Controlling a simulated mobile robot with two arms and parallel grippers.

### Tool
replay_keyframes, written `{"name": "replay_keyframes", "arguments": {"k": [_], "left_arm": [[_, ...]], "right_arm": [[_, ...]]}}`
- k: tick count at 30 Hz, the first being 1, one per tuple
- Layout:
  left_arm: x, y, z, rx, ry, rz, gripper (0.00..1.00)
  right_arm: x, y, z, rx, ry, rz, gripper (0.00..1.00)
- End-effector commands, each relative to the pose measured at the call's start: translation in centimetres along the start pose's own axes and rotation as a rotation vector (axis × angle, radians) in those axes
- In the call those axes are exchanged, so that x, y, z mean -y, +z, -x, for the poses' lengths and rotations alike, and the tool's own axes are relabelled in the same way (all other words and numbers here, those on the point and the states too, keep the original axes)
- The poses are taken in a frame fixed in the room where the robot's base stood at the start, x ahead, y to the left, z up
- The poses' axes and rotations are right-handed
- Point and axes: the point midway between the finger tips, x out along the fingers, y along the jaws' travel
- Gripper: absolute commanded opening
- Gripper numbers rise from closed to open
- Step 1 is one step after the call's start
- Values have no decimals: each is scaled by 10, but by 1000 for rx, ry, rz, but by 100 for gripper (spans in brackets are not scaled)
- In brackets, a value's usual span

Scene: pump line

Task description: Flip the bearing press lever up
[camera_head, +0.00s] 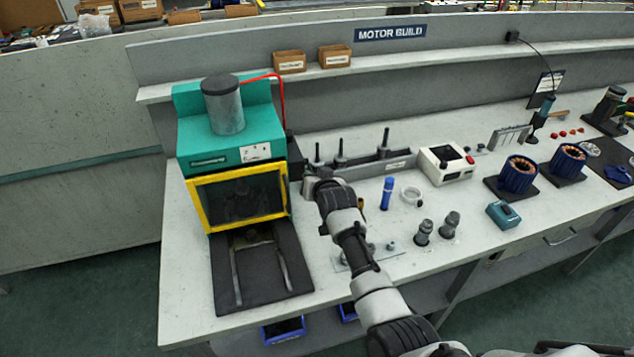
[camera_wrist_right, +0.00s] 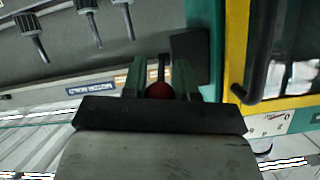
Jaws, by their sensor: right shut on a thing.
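The bearing press (camera_head: 240,150) is a teal machine with a grey cylinder on top and a yellow-framed front window, at the left of the bench. My right gripper (camera_wrist_right: 160,72) is at the press's right side; it also shows in the head view (camera_head: 312,184). It is shut on the press lever (camera_wrist_right: 159,90), a thin rod with a dark red knob, which sits between the fingers in the right wrist view. A black block (camera_wrist_right: 190,55) on the press side is close to the fingers. In the head view the gripper hides the lever. My left gripper is not in view.
Behind the gripper stands a grey rack (camera_head: 370,165) with upright black pins. A blue tube (camera_head: 387,193), a white box (camera_head: 446,164) and dark cylindrical parts (camera_head: 423,232) stand to the right. The press's dark front plate (camera_head: 260,285) reaches toward the bench edge.

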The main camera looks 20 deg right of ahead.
Motion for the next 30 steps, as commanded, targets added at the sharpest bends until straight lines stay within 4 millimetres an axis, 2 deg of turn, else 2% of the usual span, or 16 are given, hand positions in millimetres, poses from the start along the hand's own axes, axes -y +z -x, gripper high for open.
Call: {"name": "replay_keyframes", "arguments": {"k": [1, 7, 30], "left_arm": [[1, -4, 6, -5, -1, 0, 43], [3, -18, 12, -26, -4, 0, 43], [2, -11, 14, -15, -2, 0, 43]], "right_arm": [[3, -14, 3, -18, -4, 0, 0], [6, -22, 4, -23, -5, 1, 0], [7, -26, 4, -27, -6, 1, 0]]}}
